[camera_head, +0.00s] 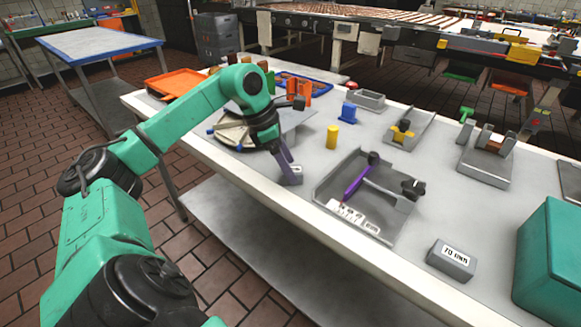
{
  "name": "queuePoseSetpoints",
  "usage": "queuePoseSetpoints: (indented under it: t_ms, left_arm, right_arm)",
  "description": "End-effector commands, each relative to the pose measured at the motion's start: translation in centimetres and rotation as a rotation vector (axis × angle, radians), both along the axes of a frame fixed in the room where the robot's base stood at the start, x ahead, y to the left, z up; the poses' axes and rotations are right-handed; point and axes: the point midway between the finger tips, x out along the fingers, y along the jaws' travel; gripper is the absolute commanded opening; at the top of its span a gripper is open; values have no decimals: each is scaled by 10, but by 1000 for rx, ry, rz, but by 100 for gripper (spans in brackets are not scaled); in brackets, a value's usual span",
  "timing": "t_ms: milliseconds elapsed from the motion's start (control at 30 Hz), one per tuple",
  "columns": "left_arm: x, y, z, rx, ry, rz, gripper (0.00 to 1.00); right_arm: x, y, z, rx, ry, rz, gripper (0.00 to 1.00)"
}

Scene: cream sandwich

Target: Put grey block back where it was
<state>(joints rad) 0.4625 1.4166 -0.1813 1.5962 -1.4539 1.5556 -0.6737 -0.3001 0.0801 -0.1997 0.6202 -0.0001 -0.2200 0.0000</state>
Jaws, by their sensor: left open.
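A grey block (452,260) with a white label, which seems to read "70 mm", lies near the front edge of the workbench at the lower right. My left gripper (290,172) points down over the front edge of the bench, left of the grey tray. It is open and well to the left of the labelled block. A small grey shape with a pale mark shows at its fingertips; I cannot tell whether it is a fingertip or a separate piece. My right gripper is not in view.
A grey tray (325,190) holds a purple-handled tool (356,184) and a white marked piece (352,219). A yellow cylinder (333,137) and a blue piece (348,112) stand behind it. Grey fixtures (484,167) stand at the right. Bare bench surrounds the labelled block.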

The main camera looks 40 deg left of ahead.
Motion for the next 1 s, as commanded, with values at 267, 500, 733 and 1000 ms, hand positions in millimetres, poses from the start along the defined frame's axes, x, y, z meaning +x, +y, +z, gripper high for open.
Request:
queuePoseSetpoints:
  t_ms: [267, 500, 733, 1000]
  left_arm:
    - [-20, 21, 74, 2, -5, 2, 79]
    - [-29, 28, 98, 1, -1, 0, 79]
    - [-29, 28, 97, 1, -1, 0, 79]
    - [-29, 28, 97, 1, -1, -1, 79]
  right_arm:
    - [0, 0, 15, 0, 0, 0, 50]
    - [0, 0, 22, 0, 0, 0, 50]
    - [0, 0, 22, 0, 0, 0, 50]
    - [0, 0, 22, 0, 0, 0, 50]
